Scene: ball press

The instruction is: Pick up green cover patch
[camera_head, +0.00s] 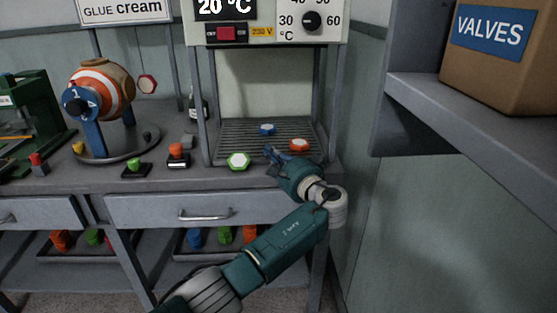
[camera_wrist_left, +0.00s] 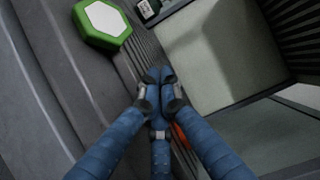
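The green cover patch (camera_head: 238,161) is a green hexagonal piece with a white top. It lies at the front edge of the slatted rack, on the bench. It also shows at the upper left of the left wrist view (camera_wrist_left: 102,24). My left gripper (camera_head: 272,153) is to the right of the patch in the head view, apart from it. In the left wrist view its blue fingers (camera_wrist_left: 160,77) come together at the tips, with nothing seen between them. My right gripper is in neither view.
An orange patch (camera_head: 299,145) lies close to my left gripper, and a blue patch (camera_head: 267,129) lies farther back on the slatted rack (camera_head: 230,138). Rack posts stand around them. A shelf (camera_head: 465,105) with a cardboard box (camera_head: 500,55) juts out at right.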

